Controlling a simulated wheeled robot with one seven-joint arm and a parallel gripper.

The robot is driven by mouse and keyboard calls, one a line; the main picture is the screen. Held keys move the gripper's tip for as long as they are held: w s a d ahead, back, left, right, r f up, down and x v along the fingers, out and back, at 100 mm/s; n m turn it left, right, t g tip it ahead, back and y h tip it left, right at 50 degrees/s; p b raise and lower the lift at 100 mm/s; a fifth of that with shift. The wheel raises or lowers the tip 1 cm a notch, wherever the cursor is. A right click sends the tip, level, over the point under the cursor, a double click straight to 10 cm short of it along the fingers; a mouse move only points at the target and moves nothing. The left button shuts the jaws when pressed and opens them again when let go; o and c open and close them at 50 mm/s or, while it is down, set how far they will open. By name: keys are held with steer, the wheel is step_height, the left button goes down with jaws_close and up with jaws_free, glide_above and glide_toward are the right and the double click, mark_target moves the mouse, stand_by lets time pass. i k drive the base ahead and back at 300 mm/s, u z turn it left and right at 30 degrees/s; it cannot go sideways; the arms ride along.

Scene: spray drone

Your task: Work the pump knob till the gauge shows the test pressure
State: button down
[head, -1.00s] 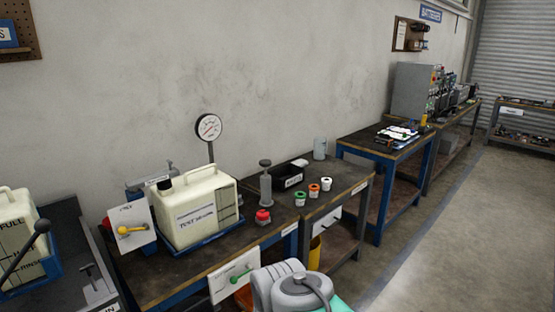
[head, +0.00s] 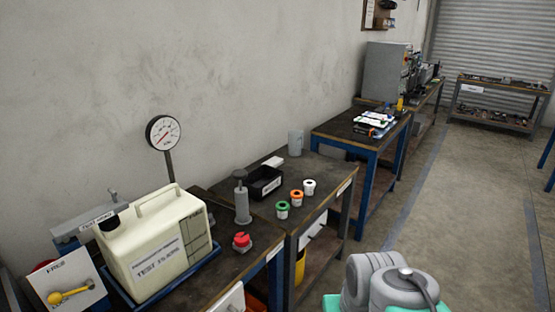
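A round white gauge (head: 163,133) with a dark rim and a red needle stands on a post behind the cream tank; its reading is too small to tell. The knob looks raised above the body. The cream tank (head: 155,250) sits in a blue tray and carries a label. My gripper is out of view; only grey parts of my arm show at the bottom right, apart from the pump.
A red cap (head: 242,241) sits in front of the pump. Green (head: 282,210), orange (head: 297,198) and white (head: 309,187) ringed cups and a black bin (head: 265,182) stand to its right. A yellow lever (head: 70,294) is at lower left. Open floor (head: 450,230) lies right.

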mark_target(240, 175)
steer(key=u, duration=0.1)
steer(key=i, duration=0.65)
steer(key=u, duration=0.85)
steer(key=i, duration=0.4)
steer(key=u, duration=0.45)
